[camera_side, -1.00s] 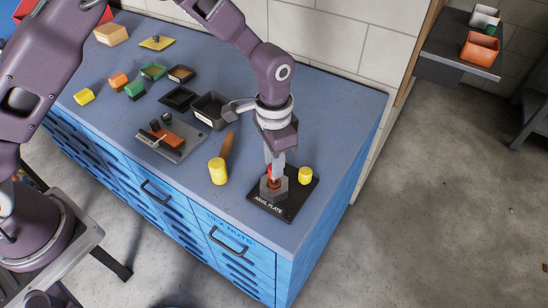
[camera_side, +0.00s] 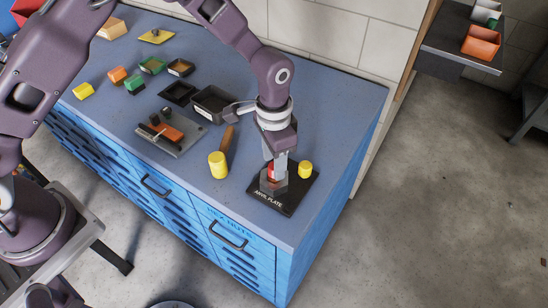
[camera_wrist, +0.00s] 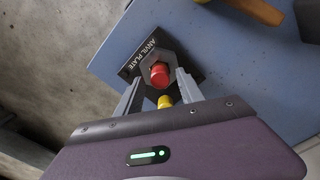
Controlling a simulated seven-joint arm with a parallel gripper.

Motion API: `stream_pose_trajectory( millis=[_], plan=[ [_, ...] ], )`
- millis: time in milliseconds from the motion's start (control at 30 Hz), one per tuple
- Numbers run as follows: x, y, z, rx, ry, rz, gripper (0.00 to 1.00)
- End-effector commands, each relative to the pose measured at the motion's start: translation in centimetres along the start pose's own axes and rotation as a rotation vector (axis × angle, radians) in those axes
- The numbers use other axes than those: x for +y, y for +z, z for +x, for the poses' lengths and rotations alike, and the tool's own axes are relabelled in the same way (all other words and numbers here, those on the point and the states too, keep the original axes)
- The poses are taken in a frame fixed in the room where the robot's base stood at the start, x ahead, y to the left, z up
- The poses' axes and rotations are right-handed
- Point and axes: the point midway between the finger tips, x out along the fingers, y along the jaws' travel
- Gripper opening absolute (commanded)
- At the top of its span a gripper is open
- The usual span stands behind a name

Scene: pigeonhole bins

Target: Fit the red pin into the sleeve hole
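The red pin (camera_wrist: 159,74) stands at the grey hexagonal sleeve (camera_wrist: 147,62), its red head showing above it. In the side view the pin (camera_side: 270,169) is a red patch beside my fingers, over the sleeve (camera_side: 272,186). I cannot tell how deep the pin sits. The sleeve rests on the black anvil plate (camera_side: 291,204). My gripper (camera_wrist: 158,80) is above the sleeve, pointing down. Its fingers are spread on either side of the pin, with a visible gap to it in the wrist view. The sleeve hole is hidden by the pin.
A small yellow cylinder (camera_side: 305,169) stands at the plate's far edge. A yellow-headed mallet (camera_side: 218,165) lies to the left of the plate. Black trays (camera_side: 211,103) and a grey fixture with an orange block (camera_side: 172,133) lie further left. The bench top (camera_side: 335,125) is clear to the right.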

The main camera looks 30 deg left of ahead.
Motion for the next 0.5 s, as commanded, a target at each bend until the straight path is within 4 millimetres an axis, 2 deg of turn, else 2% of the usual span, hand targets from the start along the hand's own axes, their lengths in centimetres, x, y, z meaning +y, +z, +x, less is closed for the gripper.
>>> stream_pose_trajectory(
  millis=[300,500],
  plan=[
    [0.0,0.0,-0.1,0.000,0.000,0.000,0.51],
    [0.0,0.0,-2.5,0.002,0.000,0.000,0.51]
  ],
)
